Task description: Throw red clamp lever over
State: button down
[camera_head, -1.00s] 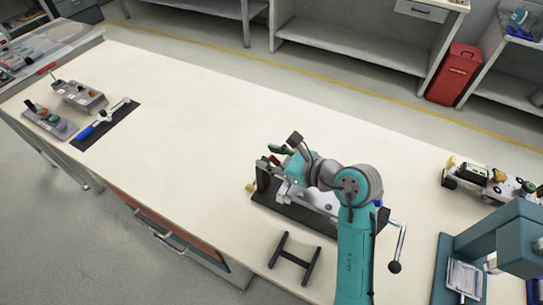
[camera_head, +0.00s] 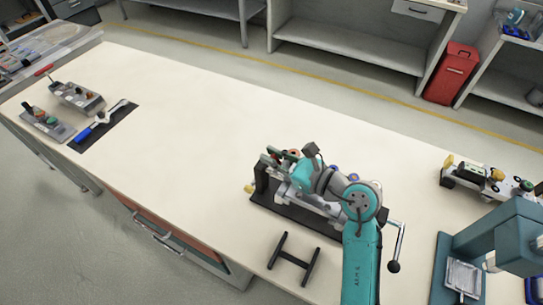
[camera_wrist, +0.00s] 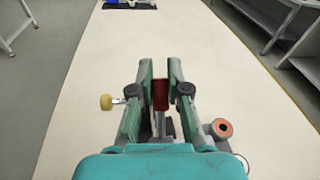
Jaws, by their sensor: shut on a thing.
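The red clamp lever (camera_wrist: 160,95) shows in the wrist view between the green-and-grey fingers of my gripper (camera_wrist: 160,76). The fingers are shut on it, one on each side, and hide part of it. In the head view my gripper (camera_head: 277,157) is over the left end of a grey clamp fixture on a dark base plate (camera_head: 290,219). My own arm covers much of the fixture there, and I cannot make out the lever clearly in that view.
A yellow knob (camera_wrist: 107,102) and an orange-topped round part (camera_wrist: 222,128) flank the fingers. A black H-shaped stand (camera_head: 293,259) lies in front of the fixture. A ball-ended crank (camera_head: 394,266) is at its right. A blue-handled tool (camera_head: 84,134) lies far left; the middle bench is clear.

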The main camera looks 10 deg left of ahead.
aim_at(273, 155)
jog(key=c, duration=1.1)
grip_release()
notch_tip(273, 155, up, 10)
